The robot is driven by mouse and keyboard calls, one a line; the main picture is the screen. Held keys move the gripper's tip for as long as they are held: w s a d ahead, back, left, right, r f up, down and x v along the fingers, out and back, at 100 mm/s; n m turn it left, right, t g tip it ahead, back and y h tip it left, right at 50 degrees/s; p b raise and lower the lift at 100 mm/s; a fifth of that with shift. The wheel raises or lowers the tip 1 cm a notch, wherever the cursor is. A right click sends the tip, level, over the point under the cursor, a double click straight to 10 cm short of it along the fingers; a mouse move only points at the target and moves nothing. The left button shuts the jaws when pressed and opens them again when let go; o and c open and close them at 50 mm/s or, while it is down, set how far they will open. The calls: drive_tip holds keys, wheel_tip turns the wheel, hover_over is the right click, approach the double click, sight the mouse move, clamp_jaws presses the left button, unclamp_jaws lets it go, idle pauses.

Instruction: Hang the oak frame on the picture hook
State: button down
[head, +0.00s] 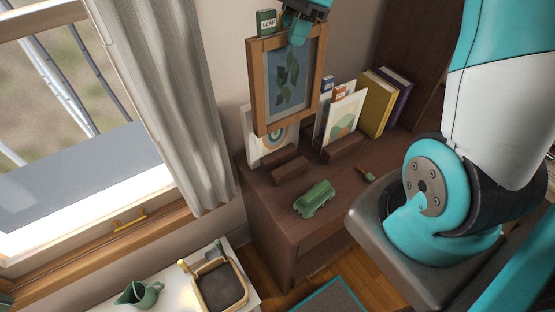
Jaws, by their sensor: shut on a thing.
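The oak frame (289,80) holds a leaf print with dark green leaves on a blue-grey ground. It hangs upright, slightly tilted in the picture, above the brown cabinet. A green tag (266,22) reading "LEAF" stands at its top left. My gripper (299,36) is shut on the frame's top edge, right of the tag. The fingertips are small and partly hidden by the gripper body. I cannot make out a picture hook in this view. The frame covers part of the wall and prints behind it.
A curtain (165,100) and window are left. A green jug (139,294) stands lower left.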

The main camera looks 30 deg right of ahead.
sight(288, 110)
drive_tip(key=shift+w+a+r, duration=0.1)
drive_tip(key=shift+a, duration=0.05)
drive_tip(key=shift+f, duration=0.4)
wheel_tip(288, 110, down, 19)
drive_tip(key=p, duration=0.3)
drive_tip(key=shift+f, duration=0.15)
drive_tip(key=c, duration=0.9)
unclamp_jaws()
drive_tip(key=shift+f+b, duration=0.1)
drive_tip(key=shift+b, duration=0.3)
